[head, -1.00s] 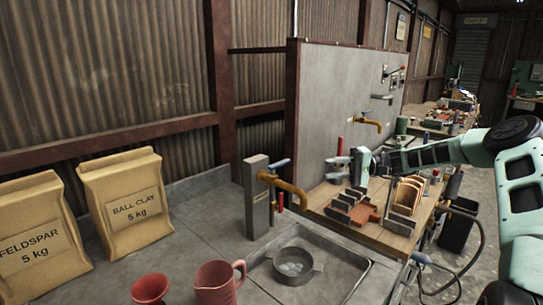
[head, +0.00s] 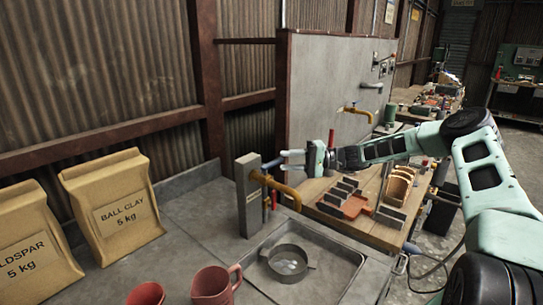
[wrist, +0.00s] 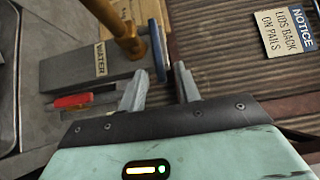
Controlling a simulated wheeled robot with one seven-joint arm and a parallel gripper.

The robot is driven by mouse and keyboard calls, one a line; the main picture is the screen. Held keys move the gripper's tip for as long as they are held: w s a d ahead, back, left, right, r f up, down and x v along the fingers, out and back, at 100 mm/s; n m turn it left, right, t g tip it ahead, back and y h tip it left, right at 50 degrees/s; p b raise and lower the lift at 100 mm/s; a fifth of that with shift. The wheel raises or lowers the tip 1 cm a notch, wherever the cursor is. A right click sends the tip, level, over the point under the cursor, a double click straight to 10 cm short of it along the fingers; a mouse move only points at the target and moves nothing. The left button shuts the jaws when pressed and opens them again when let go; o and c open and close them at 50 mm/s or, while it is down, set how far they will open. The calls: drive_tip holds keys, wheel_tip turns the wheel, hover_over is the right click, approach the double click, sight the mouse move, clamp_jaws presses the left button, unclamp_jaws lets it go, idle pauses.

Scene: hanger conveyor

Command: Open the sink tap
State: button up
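The sink tap is a grey post (head: 249,195) with a brass spout (head: 284,190) bending over the basin. Its blue lever (head: 272,163) sticks out at the right of the post top. In the wrist view the post (wrist: 100,65) carries a WATER label, and the blue lever (wrist: 157,48) runs beside the brass pipe (wrist: 127,38). My gripper (head: 292,160) is at the lever's free end. In the wrist view my gripper (wrist: 160,78) is open, with the lever's end between its two fingertips. I cannot tell whether a finger touches it.
A red handle (wrist: 73,101) sits beside the post. The sink basin (head: 335,262) holds a round strainer (head: 288,264). A red jug (head: 213,287), a red cup (head: 146,295) and a clay bag (head: 115,208) stand left.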

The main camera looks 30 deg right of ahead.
sight(273, 161)
drive_tip(key=p+x, duration=0.1)
drive_tip(key=x, duration=0.4)
drive_tip(key=shift+w+a+p, duration=0.15)
drive_tip(key=shift+a+p, duration=0.15)
drive_tip(key=shift+a, duration=0.05)
clamp_jaws()
